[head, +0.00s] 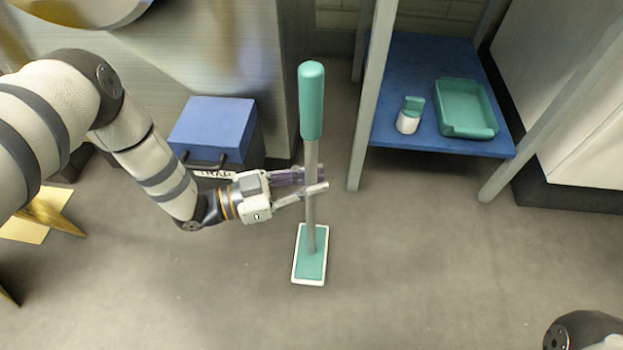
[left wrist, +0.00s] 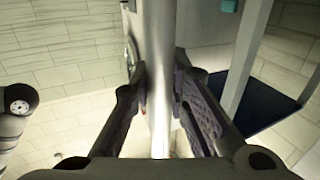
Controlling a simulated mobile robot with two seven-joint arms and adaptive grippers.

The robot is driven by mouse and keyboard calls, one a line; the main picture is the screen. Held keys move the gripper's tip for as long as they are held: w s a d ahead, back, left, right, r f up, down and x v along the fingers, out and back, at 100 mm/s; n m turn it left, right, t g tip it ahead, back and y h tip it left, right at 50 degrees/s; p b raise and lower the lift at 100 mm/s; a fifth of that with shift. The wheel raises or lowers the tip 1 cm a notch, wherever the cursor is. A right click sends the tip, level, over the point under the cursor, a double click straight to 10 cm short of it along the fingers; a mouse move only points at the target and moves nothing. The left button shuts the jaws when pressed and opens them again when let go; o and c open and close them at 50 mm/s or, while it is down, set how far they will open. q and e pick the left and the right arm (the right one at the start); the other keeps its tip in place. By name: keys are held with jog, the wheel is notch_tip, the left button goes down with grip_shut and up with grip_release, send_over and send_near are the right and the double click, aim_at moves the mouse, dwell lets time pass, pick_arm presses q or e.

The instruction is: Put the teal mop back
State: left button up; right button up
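The teal mop (head: 311,100) stands upright in the middle of the head view. It has a teal grip, a grey pole and a flat teal head (head: 311,262) with a white rim. The head is at or close to the floor; I cannot tell whether it touches. My left gripper (head: 312,186) reaches in from the left with one finger on each side of the pole, below the teal grip. In the left wrist view the fingertips close against the grey pole (left wrist: 160,90). My right gripper is not in view.
A grey-legged shelf with a blue board (head: 413,60) stands at the back right, holding a teal tray (head: 465,108) and a small white-and-teal item (head: 409,116). A blue-topped box (head: 213,125) stands behind my left forearm. The floor in front is clear.

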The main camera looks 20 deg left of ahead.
pick_arm(q)
jog(key=o, duration=0.4)
